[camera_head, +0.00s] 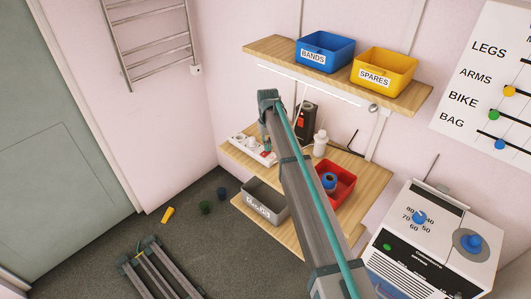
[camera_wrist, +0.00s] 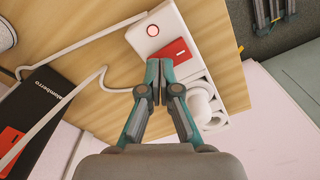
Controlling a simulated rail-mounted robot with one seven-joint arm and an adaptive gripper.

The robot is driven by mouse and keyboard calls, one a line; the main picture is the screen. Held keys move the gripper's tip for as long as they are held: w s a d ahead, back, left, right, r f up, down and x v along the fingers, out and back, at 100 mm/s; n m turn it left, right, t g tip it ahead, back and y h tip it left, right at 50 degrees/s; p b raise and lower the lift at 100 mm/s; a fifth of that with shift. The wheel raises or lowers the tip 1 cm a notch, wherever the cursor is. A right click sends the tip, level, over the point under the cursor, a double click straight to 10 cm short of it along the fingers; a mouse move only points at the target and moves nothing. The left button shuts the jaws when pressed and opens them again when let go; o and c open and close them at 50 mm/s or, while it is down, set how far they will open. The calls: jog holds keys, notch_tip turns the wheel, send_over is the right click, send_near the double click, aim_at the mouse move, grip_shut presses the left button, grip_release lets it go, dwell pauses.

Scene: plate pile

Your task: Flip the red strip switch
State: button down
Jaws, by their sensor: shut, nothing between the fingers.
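A white power strip (camera_wrist: 218,120) lies on the wooden shelf; it also shows in the head view (camera_head: 240,141). Its red switch (camera_wrist: 168,50) is near one end, beside a small round button with a red ring (camera_wrist: 153,30). A white plug (camera_wrist: 203,100) sits in a socket further along. My gripper (camera_wrist: 159,64) is shut and empty, with its fingertips at the edge of the red switch in the wrist view. I cannot tell whether they touch it. In the head view my gripper (camera_head: 266,146) points down over the strip.
White cables cross the shelf beside a black box (camera_wrist: 45,105). A white bottle (camera_head: 320,144) and a red bin (camera_head: 339,183) stand on the same shelf. The upper shelf (camera_head: 272,46) carries a blue bin (camera_head: 325,52) and a yellow bin (camera_head: 384,72).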

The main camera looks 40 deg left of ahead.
jog(key=shift+f, duration=0.3)
jog(key=shift+r, duration=0.1)
jog(key=shift+r+p, duration=1.35)
jog(key=shift+r, duration=2.05)
